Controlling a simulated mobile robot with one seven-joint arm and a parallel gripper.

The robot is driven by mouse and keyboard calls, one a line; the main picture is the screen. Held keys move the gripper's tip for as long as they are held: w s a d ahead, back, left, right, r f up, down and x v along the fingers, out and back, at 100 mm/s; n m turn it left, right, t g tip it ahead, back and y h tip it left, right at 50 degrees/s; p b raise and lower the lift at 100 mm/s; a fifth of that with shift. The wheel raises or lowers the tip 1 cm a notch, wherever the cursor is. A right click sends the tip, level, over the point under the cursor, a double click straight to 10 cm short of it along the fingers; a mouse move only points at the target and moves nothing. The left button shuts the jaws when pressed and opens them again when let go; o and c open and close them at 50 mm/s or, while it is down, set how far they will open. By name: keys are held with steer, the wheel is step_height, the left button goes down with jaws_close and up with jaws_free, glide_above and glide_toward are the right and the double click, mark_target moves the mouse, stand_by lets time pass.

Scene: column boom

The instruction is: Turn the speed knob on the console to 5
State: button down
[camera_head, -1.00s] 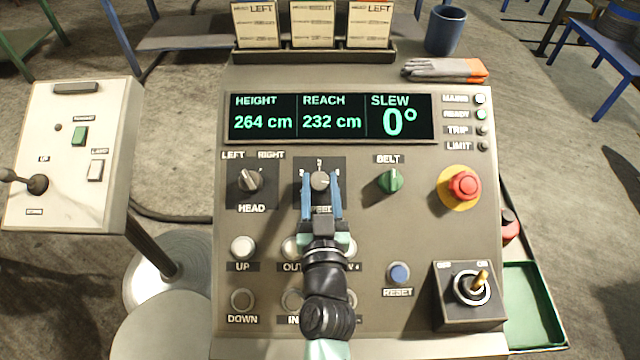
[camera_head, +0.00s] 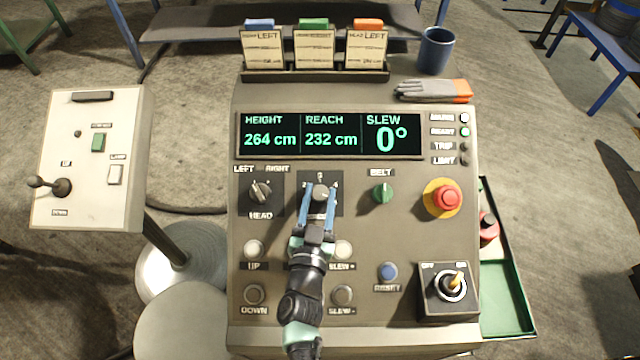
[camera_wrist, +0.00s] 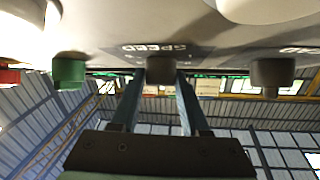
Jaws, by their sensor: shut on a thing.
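The speed knob (camera_head: 320,190) is a grey round knob on a dark plate in the middle of the console (camera_head: 400,235). My gripper (camera_head: 318,200) reaches it from below, its two blue fingers on either side of the knob, shut on it. In the wrist view the dark knob (camera_wrist: 160,70) sits between the fingertips, with the word SPEED on the panel above it. The knob's pointer and most of its scale are too small or covered to read.
The head knob (camera_head: 261,191) is to the left, the green belt knob (camera_head: 383,193) and red emergency button (camera_head: 446,198) to the right. Push buttons lie below, partly behind my arm. A display (camera_head: 328,136) reads height 264 cm, reach 232 cm, slew 0°.

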steer(key=shift+a+m+h+p, duration=0.1)
steer(key=shift+m+h+p, duration=0.3)
steer(key=shift+m+p, duration=0.15)
steer(key=shift+c, duration=2)
jaws_free()
steer(key=shift+s, duration=0.1)
steer(key=s+a+b, duration=0.1)
steer(key=s+a, duration=0.1)
steer(key=s, duration=1)
steer(key=shift+s+a+r, duration=0.15)
steer(key=shift+s+a, duration=0.1)
